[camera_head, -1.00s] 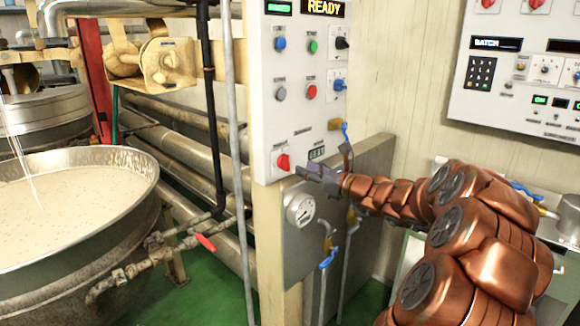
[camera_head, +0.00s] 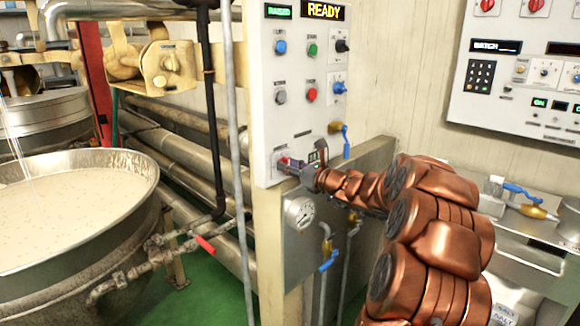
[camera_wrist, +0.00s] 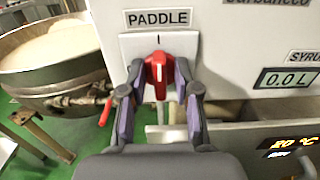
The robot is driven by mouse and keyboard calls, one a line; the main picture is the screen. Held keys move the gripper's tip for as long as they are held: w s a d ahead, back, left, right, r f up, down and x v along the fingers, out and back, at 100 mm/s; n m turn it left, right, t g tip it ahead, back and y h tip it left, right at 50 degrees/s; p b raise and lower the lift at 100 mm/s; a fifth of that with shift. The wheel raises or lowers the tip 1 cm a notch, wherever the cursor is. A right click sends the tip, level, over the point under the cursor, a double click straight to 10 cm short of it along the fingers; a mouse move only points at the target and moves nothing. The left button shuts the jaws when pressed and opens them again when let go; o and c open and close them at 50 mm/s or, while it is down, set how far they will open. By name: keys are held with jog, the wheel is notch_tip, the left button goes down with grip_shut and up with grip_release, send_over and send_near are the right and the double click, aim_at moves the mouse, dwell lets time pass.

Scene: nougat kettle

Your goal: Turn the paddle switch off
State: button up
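The paddle switch is a red rotary knob (camera_wrist: 158,78) on a white plate under the label PADDLE (camera_wrist: 158,19). Its white line stands upright, pointing to the "I" mark. In the wrist view my gripper (camera_wrist: 160,70) has one finger on each side of the knob, with narrow gaps seeming to remain; firm contact cannot be told. In the head view the knob (camera_head: 284,161) is at the lower left of the white control panel (camera_head: 268,110), partly hidden by my gripper (camera_head: 296,168).
A display reading 0.0 L (camera_wrist: 287,79) is right of the switch. A pressure gauge (camera_head: 300,213) and blue-handled valves (camera_head: 328,258) are below. A large kettle (camera_head: 135,215) stands left, with a vertical pipe (camera_head: 236,150) close to the panel.

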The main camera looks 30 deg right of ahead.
grip_shut()
jog(key=shift+d, duration=0.1)
jog(key=shift+n+b, duration=0.3)
jog(key=n+b, duration=1.6)
jog(key=n, duration=0.1)
jog(key=shift+a+f, duration=0.35)
jog(key=shift+n, duration=0.3)
dwell(0.4)
